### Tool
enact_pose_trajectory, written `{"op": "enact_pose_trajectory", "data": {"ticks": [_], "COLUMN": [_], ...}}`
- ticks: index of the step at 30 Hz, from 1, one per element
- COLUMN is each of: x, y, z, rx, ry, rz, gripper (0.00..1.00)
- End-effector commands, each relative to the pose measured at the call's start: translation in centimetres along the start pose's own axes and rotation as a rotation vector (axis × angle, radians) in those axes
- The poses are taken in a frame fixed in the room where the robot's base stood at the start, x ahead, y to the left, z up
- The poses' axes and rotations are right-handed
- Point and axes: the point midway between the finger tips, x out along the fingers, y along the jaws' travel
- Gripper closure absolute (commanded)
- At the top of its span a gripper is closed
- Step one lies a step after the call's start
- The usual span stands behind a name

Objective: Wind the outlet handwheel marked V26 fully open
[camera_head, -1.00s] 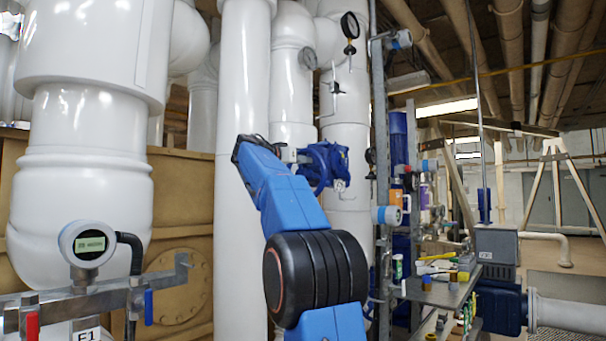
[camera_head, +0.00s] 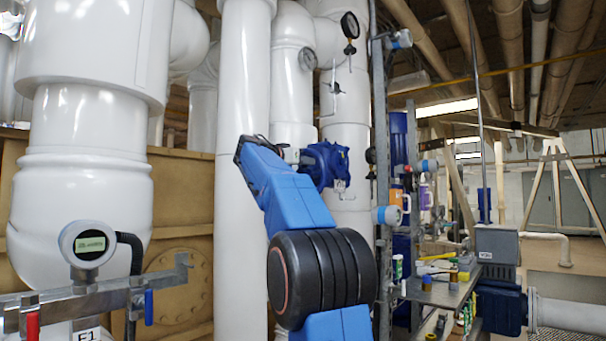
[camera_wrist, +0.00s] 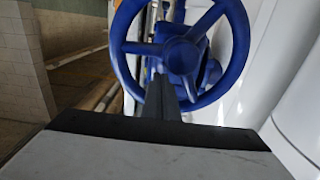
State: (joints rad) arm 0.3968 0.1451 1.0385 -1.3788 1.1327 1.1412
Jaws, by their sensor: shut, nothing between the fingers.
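The blue handwheel (camera_head: 312,168) sits on a blue valve (camera_head: 338,163) on a white vertical pipe, right of my arm's end. In the wrist view the handwheel (camera_wrist: 181,56) fills the upper middle, with its round hub, spokes and thick rim facing me. My gripper (camera_wrist: 160,84) is shut and empty; its dark fingers point at the wheel, overlapping the lower rim gap just below and left of the hub. I cannot tell whether they touch a spoke. In the head view the gripper (camera_head: 291,155) is small beside the wheel. A small white tag (camera_head: 341,184) hangs below the valve, unreadable.
White pipes (camera_head: 243,180) stand close behind my arm. A metal post (camera_head: 380,120) with gauges is right of the valve. A shelf (camera_head: 440,290) of small items and another grey-and-blue valve unit (camera_head: 497,246) stand at the right. A transmitter (camera_head: 87,244) is at the lower left.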

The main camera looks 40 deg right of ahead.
Motion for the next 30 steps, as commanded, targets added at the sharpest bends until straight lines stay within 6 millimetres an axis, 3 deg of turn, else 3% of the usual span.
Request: {"op": "enact_pose_trajectory", "data": {"ticks": [30], "x": [-9.3], "y": [0.0], "z": [0.0], "rx": [-0.001], "ry": [0.0], "rz": [-0.001], "gripper": [1.0]}}
